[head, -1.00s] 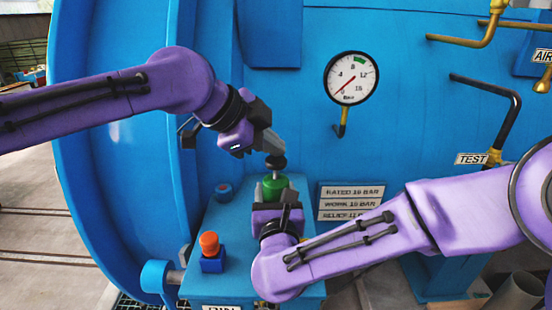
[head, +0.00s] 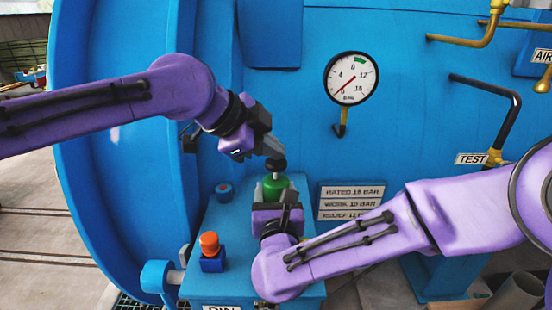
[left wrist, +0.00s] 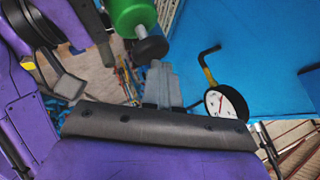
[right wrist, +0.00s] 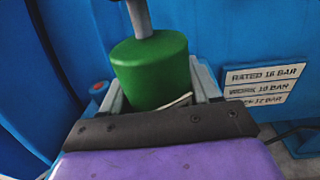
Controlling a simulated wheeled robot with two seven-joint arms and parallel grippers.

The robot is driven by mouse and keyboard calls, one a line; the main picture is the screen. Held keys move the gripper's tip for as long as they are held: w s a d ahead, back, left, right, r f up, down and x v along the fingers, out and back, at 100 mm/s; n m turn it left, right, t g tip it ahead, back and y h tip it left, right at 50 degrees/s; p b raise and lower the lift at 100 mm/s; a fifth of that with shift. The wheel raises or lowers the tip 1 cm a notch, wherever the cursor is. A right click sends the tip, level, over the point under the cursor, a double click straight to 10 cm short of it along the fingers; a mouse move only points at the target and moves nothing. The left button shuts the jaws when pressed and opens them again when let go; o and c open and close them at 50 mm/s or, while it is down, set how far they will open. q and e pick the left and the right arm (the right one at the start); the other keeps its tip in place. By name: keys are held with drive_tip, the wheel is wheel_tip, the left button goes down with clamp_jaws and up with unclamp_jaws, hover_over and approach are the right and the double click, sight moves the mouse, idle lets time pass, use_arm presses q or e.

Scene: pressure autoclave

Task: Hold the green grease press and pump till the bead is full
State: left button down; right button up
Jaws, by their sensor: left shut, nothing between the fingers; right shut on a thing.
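The green grease press (head: 275,185) stands upright above the blue ledge, with a black knob (head: 277,165) on top. My right gripper (head: 279,203) is shut on its body; the right wrist view shows a finger on each side of the green cylinder (right wrist: 150,72) and a grey rod (right wrist: 140,18) rising from it. My left gripper (head: 275,150) is shut and empty, its tips at the knob from above. In the left wrist view its fingers (left wrist: 160,82) point at the black knob (left wrist: 151,49); contact is unclear. A pale curved strip (right wrist: 176,102) shows at the press's front; whether it is the bead is unclear.
A pressure gauge (head: 351,78) is on the blue vessel behind. An orange-topped knob (head: 209,244) stands on the ledge (head: 225,218) to the left. Rating plates (head: 350,202) are right of the press. Pipes (head: 497,120) stick out at the right.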

sight(272, 163)
use_arm(q)
drive_tip(key=shift+f, duration=0.9)
idle(0.6)
drive_tip(key=shift+r, duration=1.7)
drive_tip(key=shift+r, duration=2.55)
idle(1.2)
drive_tip(key=shift+r, duration=1.9)
drive_tip(key=shift+f, duration=0.1)
